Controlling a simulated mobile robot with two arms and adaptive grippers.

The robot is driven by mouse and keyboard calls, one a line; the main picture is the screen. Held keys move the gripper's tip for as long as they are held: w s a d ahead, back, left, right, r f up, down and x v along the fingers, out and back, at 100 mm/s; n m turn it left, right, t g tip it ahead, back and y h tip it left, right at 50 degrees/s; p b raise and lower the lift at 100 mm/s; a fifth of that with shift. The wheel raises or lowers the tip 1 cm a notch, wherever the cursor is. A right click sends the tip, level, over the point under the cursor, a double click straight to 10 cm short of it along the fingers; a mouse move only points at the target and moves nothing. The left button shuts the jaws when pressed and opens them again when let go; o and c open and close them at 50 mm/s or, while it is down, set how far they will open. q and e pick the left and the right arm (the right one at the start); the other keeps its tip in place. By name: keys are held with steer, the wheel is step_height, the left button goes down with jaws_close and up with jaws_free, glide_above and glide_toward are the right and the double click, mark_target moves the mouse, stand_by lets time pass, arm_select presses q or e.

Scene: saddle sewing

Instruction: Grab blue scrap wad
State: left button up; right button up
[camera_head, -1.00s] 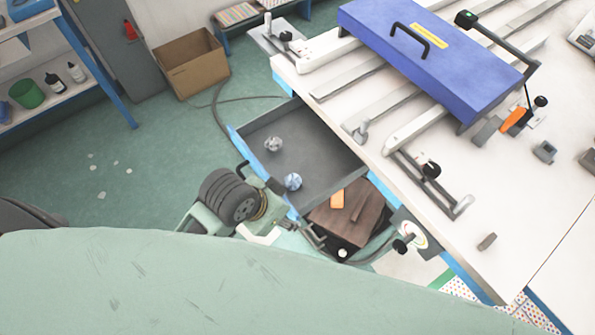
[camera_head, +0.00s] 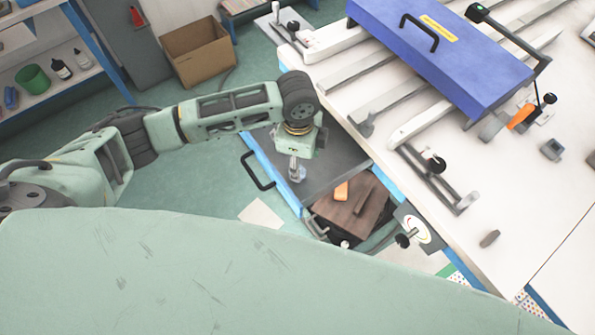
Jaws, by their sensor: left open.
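The blue scrap wad (camera_head: 299,177) is a small crumpled pale-blue ball in the open grey drawer (camera_head: 340,163), near its front wall. My left gripper (camera_head: 294,167) points down into the drawer right above the wad. Its fingers are open and overlap the wad in this view; I cannot tell whether they touch it. The gripper and arm hide the drawer's left part, and the second, greyer wad is not visible now. My right gripper is not in view.
The drawer's blue front with its black handle (camera_head: 256,171) stands out from the white worktable (camera_head: 478,160). A cardboard box (camera_head: 197,50) stands on the green floor.

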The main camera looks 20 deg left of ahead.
arm_select(q)
steer(key=shift+w+a+r, duration=0.1)
steer(key=shift+w+a, duration=0.25)
steer(key=shift+a, duration=0.2)
steer(key=shift+a+f, duration=0.1)
steer(key=shift+f, duration=0.1)
step_height(320, 180, down, 6)
steer(key=shift+s+f+p, duration=0.1)
steer(key=shift+s+p, duration=0.05)
steer(key=shift+p, duration=0.7)
steer(key=shift+d+f, duration=0.2)
steer(key=shift+f, duration=0.4)
steer(key=c, duration=0.8)
